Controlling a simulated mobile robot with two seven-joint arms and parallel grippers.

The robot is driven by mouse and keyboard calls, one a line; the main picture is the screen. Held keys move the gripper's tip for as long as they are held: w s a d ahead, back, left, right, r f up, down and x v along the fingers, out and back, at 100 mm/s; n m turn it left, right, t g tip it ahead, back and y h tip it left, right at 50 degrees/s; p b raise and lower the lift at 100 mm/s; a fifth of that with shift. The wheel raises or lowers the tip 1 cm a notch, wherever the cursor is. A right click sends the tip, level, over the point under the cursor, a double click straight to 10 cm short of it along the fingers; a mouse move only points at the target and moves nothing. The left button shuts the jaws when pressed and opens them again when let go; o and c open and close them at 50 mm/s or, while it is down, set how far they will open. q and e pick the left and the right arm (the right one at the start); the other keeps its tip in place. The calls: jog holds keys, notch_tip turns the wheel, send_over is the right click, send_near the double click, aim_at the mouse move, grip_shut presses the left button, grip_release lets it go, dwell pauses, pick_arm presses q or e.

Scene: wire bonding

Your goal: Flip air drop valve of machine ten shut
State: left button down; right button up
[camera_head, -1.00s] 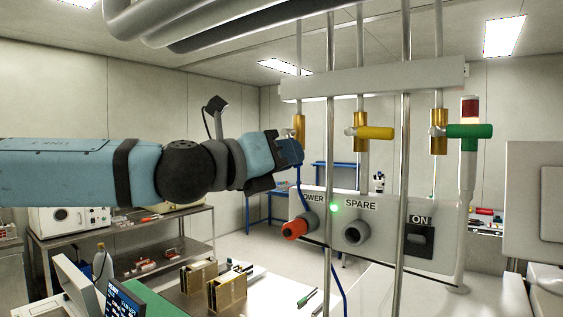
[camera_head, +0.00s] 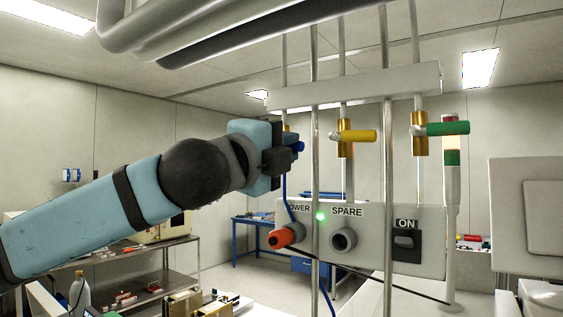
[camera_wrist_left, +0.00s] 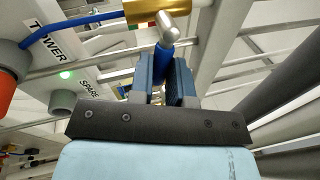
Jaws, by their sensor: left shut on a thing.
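Three brass valves hang on vertical pipes below a grey rail. My left gripper (camera_head: 292,148) is at the leftmost one and mostly hides it in the head view. In the left wrist view, its fingers (camera_wrist_left: 160,85) are shut on a blue handle (camera_wrist_left: 163,58), which joins a silver stem (camera_wrist_left: 171,27) beside the brass body (camera_wrist_left: 155,11). The blue handle's end also shows in the head view (camera_head: 299,147). The yellow handle (camera_head: 358,136) and green handle (camera_head: 447,128) both point sideways to the right. No machine number is readable on the valves. My right gripper is not in view.
A grey panel (camera_head: 372,263) below the valves carries a red-orange POWER plug, a grey SPARE socket (camera_head: 343,240) and a black ON switch (camera_head: 406,243). Bare vertical posts (camera_head: 315,190) stand in front. A blue hose (camera_head: 285,190) hangs near my gripper. Large pipes run overhead.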

pick_arm(q)
jog(key=n, duration=0.1)
jog(key=n+t+y+b, duration=0.1)
jog(key=n, duration=0.1)
jog(key=shift+r, duration=0.5)
jog(key=c, duration=1.1)
grip_release()
jog(key=shift+d, duration=0.1)
jog(key=shift+s, duration=0.1)
